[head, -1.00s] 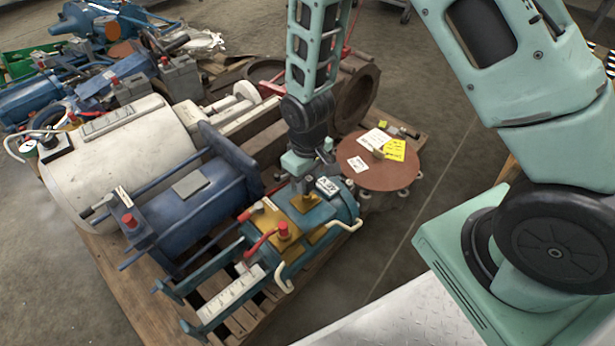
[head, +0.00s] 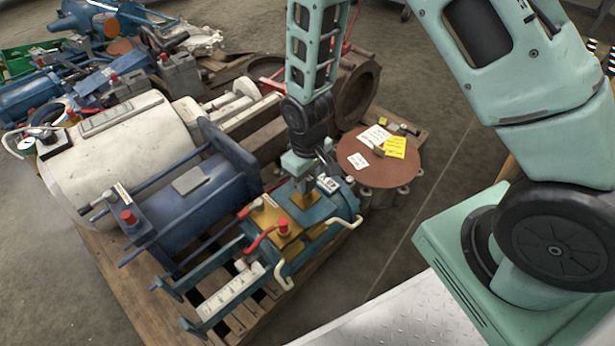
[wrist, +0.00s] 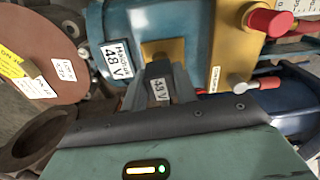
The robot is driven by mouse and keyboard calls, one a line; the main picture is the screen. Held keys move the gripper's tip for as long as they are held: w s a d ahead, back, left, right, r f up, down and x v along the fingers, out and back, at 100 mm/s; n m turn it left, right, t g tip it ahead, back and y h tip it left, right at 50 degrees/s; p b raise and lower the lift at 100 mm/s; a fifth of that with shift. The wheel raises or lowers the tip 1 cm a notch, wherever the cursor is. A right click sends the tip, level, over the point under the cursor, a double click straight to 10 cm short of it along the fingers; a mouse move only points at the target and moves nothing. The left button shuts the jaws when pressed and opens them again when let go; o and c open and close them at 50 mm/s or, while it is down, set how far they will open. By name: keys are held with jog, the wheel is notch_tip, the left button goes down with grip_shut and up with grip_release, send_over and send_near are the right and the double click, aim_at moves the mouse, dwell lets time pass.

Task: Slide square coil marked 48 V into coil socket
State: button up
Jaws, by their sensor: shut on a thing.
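My gripper (head: 303,184) points down over the teal machine (head: 322,232) at the pallet's near side. In the wrist view my gripper (wrist: 159,84) is shut on a small grey coil (wrist: 160,92). Its white label appears to read 48 V, though the first digits are blurred. Just beyond the fingertips is an ochre square part (wrist: 154,47) on the teal body, which looks like the coil socket.
A red-capped fitting (wrist: 267,20) and a red handle (head: 262,240) stand close by on the teal machine. A brown disc (head: 378,165) with paper notes lies to the right. A blue cylinder (head: 190,210) and a white tank (head: 115,155) lie to the left. Floor is clear right of the pallet.

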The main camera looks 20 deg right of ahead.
aim_at(308, 177)
jog(key=shift+f+b, duration=0.4)
jog(key=shift+f, duration=0.35)
jog(key=o, duration=1.1)
jog(key=shift+r, duration=0.1)
notch_tip(308, 177, up, 17)
jog(key=p, duration=0.7)
jog(key=shift+r, duration=0.15)
jog(key=s+a+r+n, duration=0.2)
jog(key=s+a+r, duration=0.1)
jog(key=s+r, duration=0.6)
jog(key=s+a+r+n, duration=0.1)
jog(key=s+a+r, duration=0.2)
jog(key=s+r, duration=0.5)
notch_tip(308, 177, up, 29)
jog(key=s+p, duration=0.1)
jog(key=p, duration=3.1)
jog(key=shift+s+a+y, duration=0.2)
jog(key=shift+s+y, duration=0.1)
jog(key=shift+s, duration=0.1)
